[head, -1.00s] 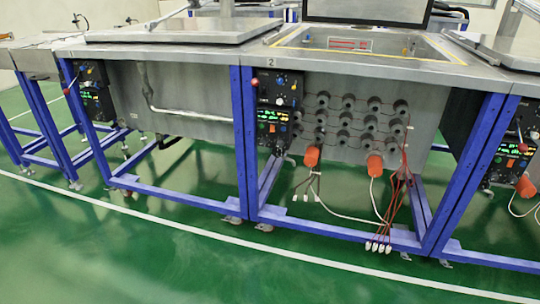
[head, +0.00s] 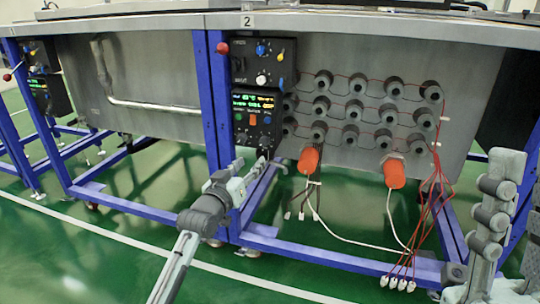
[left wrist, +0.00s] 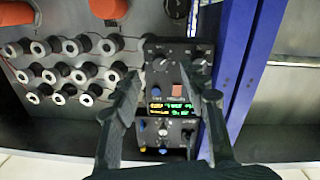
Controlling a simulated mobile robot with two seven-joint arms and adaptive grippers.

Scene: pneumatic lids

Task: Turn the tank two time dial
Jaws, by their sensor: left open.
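The tank two control panel has a lower black box (head: 257,105) with a lit green and yellow display, coloured buttons and dark dials. It stands beside the blue post under the label 2 (head: 247,21). In the left wrist view the box (left wrist: 170,75) appears upside down, with a dial (left wrist: 162,63) and another dial (left wrist: 198,61) near its upper edge. I cannot read which is the time dial. My left gripper (head: 253,166) is open and empty, just below and in front of the box; its fingers (left wrist: 163,75) frame the box in the wrist view.
An upper black box (head: 262,62) with a red knob sits above. Right of the panel are rows of round grey fittings (head: 351,109), two orange cylinders (head: 309,160) and hanging cables (head: 425,200). A blue post (head: 213,110) stands close on the left.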

